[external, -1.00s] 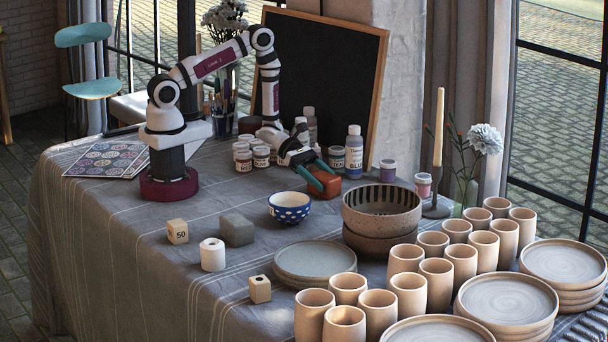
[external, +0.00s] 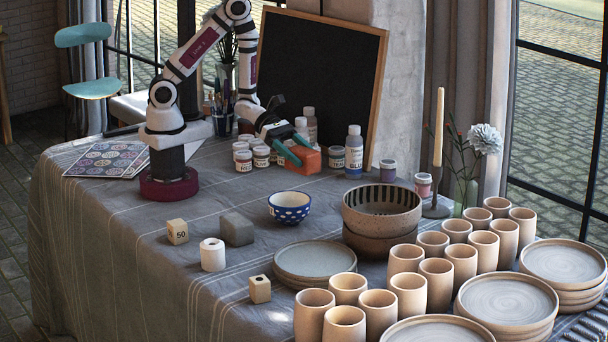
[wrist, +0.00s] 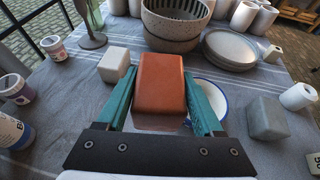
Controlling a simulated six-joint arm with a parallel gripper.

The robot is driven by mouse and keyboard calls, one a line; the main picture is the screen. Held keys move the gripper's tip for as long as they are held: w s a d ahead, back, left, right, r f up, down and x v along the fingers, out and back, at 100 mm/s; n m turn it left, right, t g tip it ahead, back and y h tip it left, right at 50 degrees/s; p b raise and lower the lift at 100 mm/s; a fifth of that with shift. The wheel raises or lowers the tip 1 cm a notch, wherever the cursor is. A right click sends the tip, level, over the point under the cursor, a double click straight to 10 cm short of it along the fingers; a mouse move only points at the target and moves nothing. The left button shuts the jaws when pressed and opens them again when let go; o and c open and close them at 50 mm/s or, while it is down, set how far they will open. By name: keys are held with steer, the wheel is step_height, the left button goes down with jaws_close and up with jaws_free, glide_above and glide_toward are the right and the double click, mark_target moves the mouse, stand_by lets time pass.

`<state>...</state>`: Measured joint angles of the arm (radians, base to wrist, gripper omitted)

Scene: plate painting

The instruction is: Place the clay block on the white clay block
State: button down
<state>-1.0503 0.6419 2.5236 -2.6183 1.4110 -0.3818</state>
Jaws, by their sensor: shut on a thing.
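My gripper (external: 294,148) is shut on an orange-brown clay block (external: 302,161), near the paint bottles in the external view. In the wrist view my teal fingers (wrist: 160,88) flank the orange-brown clay block (wrist: 160,82) on both sides. The block looks raised off the cloth. The white clay block (wrist: 117,65) rests on the cloth to the left of the held block in the wrist view, apart from it and just beyond the left finger. I cannot make out the white block in the external view; my gripper and the held block seem to hide it.
Paint bottles (external: 354,152) and jars (external: 388,170) stand close to my gripper. A blue dotted bowl (external: 289,207), a grey block (external: 236,230) and stacked bowls (external: 381,214) are toward the front. Bare cloth lies between the bowl and the paint jars.

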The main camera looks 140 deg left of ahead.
steer(key=w+r+m+h, duration=0.1)
steer(key=w+r, duration=0.2)
steer(key=w, duration=0.5)
steer(key=w+r+h, duration=0.1)
steer(key=w+r, duration=0.2)
steer(key=w, duration=0.5)
steer(key=a+f, duration=0.2)
steer(key=a, duration=0.2)
steer(key=a+f, duration=0.2)
steer(key=a, duration=0.2)
steer(key=a+f, duration=0.2)
steer(key=a, duration=0.2)
steer(key=shift+s+f, duration=0.1)
steer(key=shift+f, duration=0.25)
step_height(320, 180, down, 3)
steer(key=shift+a+f, duration=0.1)
steer(key=shift+f, duration=0.4)
jaws_free()
steer(key=shift+f, duration=0.15)
